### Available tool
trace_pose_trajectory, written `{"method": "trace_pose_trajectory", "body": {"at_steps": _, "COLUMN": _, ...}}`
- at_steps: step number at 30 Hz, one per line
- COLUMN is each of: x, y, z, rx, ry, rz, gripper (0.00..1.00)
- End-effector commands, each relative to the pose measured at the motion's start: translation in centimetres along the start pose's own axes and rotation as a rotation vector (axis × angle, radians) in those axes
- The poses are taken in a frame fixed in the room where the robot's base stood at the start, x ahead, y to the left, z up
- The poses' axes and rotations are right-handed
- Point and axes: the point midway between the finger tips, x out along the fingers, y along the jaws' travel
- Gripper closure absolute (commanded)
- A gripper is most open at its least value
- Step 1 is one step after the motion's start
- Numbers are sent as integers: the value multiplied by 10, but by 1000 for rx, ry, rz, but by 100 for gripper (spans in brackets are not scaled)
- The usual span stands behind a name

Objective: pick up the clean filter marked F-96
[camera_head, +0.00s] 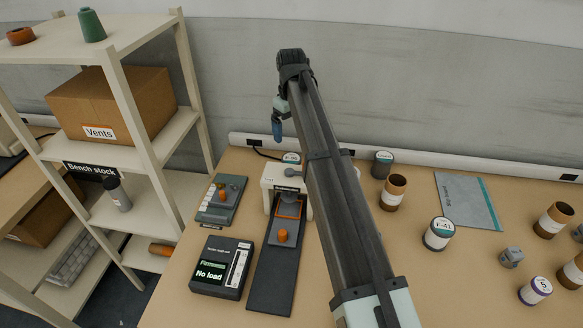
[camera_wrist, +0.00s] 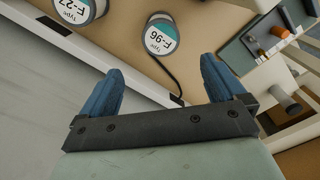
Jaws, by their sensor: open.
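The filter marked F-96 (camera_wrist: 160,36) is a round canister with a white and teal top label, at the top centre of the wrist view. It lies beyond and between my gripper's (camera_wrist: 165,73) two blue fingers, which are spread apart with nothing between them. A canister top (camera_head: 291,157) behind the white press in the head view is probably the same filter; its label is too small to read and its body is mostly hidden. In the head view my gripper (camera_head: 278,130) hangs above the back edge of the table, near the wall.
Another filter marked F-27 (camera_wrist: 79,10) stands to its left in the wrist view. The white press (camera_head: 286,180) stands close to the likely F-96. A black cable (camera_head: 266,154) runs nearby. A filter marked F-41 (camera_head: 439,233) and several brown rolls stand to the right.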

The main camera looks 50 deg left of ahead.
Motion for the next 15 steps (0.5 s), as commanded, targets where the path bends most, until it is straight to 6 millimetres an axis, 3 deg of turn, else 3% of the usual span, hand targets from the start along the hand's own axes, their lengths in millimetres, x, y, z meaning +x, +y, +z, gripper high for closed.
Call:
{"method": "trace_pose_trajectory", "body": {"at_steps": 8, "x": 17, "y": -6, "z": -2, "rx": -15, "ry": -5, "rz": -3, "gripper": 3}}
{"method": "trace_pose_trajectory", "body": {"at_steps": 15, "x": 56, "y": -6, "z": -1, "rx": -14, "ry": -5, "rz": -3, "gripper": 3}}
